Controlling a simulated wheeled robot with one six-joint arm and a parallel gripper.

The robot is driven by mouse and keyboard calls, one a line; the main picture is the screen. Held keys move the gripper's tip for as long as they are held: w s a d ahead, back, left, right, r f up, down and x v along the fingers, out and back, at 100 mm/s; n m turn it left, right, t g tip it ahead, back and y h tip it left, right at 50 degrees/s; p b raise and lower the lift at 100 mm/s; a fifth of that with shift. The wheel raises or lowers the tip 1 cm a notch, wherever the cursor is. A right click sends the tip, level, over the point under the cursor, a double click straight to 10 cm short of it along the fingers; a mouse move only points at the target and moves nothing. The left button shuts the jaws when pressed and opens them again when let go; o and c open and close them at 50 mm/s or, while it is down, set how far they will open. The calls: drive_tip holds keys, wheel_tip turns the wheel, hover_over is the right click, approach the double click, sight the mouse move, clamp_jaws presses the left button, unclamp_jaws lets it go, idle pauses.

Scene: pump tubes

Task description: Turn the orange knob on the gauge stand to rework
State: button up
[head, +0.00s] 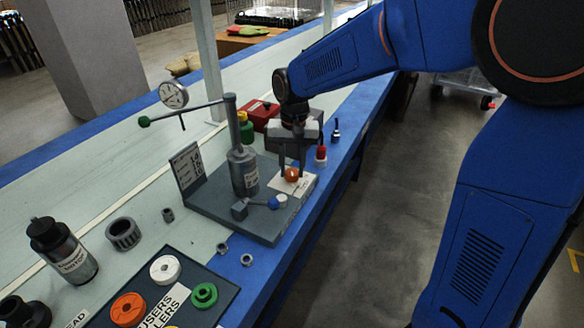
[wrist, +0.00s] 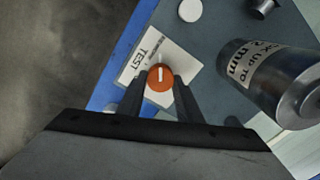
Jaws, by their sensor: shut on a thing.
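The orange knob (head: 291,175) sits on a white label plate (head: 303,188) at the right corner of the grey gauge stand (head: 212,208). In the wrist view the knob (wrist: 160,78) shows a white pointer line aimed toward the top of the picture. The fingers (wrist: 160,84) hide part of the plate.
The stand's metal post (head: 243,170) rises close left of my gripper, with an arm carrying a dial gauge (head: 173,94). Red and dark small tools (head: 321,155) stand right of my gripper, near the bench edge.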

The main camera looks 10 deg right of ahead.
sight(294, 171)
idle(0.4)
drive_tip(key=o, duration=1)
drive_tip(key=shift+o, duration=0.2)
drive_tip(key=shift+r, duration=0.1)
wheel_tip(294, 171, up, 17)
drive_tip(key=shift+d+r, duration=0.15)
drive_tip(key=shift+d, duration=0.05)
